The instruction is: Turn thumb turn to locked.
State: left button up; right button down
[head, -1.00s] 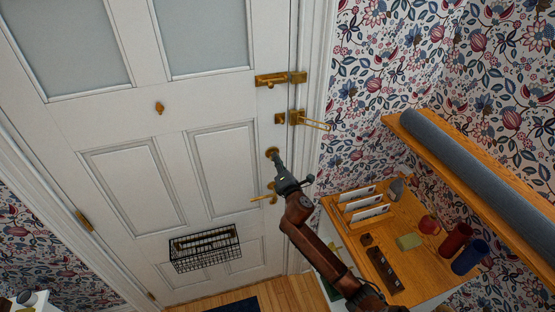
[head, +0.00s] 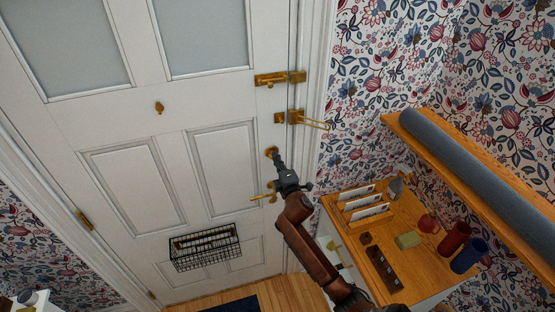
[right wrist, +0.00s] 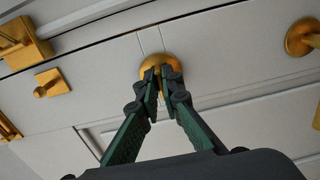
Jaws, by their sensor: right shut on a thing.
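The brass thumb turn (head: 271,152) is on the white door, above the brass lever handle (head: 258,197). In the right wrist view its round brass plate (right wrist: 160,66) shows behind my fingertips. My right gripper (head: 279,162) is at the thumb turn. In the right wrist view both fingers (right wrist: 163,75) are closed on its small knob, which they mostly hide. I cannot tell the knob's angle. My left gripper is not in view.
A brass bolt (head: 271,78) and a swing-bar latch (head: 295,117) are higher on the door edge. A wire basket (head: 205,247) hangs low on the door. A wooden shelf with letters and cups (head: 453,239) stands at the right.

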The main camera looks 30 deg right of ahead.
jog(key=shift+r, duration=0.2)
jog(key=c, duration=2.2)
grip_release()
jog(key=shift+a, duration=0.1)
jog(key=shift+o, duration=0.4)
jog(key=shift+f, duration=0.1)
jog(key=v, duration=1.2)
jog(key=shift+s, duration=0.1)
